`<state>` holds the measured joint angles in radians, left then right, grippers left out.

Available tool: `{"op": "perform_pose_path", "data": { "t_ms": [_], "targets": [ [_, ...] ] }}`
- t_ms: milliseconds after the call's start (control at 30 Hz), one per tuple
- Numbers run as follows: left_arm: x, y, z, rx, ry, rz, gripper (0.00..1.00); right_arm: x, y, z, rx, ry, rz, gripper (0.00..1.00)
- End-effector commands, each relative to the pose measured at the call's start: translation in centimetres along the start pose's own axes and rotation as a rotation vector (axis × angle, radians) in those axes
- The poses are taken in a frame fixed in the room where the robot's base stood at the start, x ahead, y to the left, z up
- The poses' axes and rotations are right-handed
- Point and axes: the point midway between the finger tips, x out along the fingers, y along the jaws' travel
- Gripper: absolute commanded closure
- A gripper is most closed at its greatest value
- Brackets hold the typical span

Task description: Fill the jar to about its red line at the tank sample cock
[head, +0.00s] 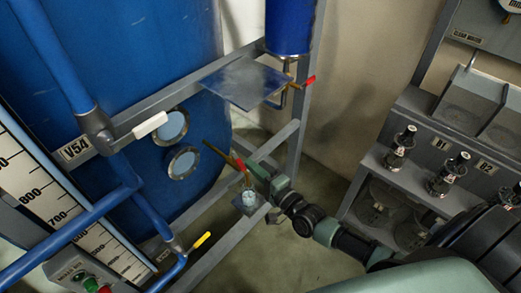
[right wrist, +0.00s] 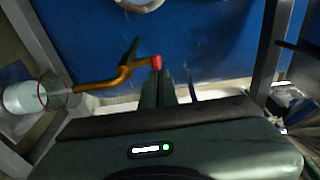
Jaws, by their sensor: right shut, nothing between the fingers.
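The tank (head: 110,70) is a large blue vessel marked V54. Its brass sample cock (head: 218,153) has a red handle (head: 239,164); the cock also shows in the right wrist view (right wrist: 112,78). The clear jar (head: 249,198) stands on a small bracket below the spout. In the right wrist view the jar (right wrist: 22,98) is at the left, with a red ring (right wrist: 57,92) near the spout; its liquid level is unclear. My right gripper (right wrist: 159,76) is shut and empty, its fingertips close to the red handle; contact is unclear. My left gripper is out of view.
A grey frame (head: 185,95) with a flat plate (head: 245,82) stands before the tank. Another valve with a red handle (head: 308,81) is above right. A yellow-handled valve (head: 200,241) is lower left.

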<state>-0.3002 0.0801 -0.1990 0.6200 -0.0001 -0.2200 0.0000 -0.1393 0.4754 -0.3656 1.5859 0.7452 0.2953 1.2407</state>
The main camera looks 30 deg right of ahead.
Motion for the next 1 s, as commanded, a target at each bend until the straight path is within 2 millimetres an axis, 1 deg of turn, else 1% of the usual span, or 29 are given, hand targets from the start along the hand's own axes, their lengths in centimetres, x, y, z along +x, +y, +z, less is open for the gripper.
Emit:
{"op": "perform_pose_path", "data": {
  "t_ms": [33, 233, 600, 1000],
  "targets": [
    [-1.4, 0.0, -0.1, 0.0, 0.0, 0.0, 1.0, 0.0, -0.6, 0.5, 0.011, 0.037, 0.0, 1.0],
    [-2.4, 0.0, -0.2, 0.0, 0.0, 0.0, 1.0, 0.0, -0.3, 1.3, 0.002, 0.144, -0.001, 1.0],
    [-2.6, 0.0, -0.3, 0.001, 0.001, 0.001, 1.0, 0.2, 0.0, 2.8, 0.0, 0.136, -0.002, 1.0],
    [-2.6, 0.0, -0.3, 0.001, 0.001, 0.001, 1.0, 0.3, 0.0, 3.3, -0.001, 0.136, -0.003, 1.0]
  ]
}}
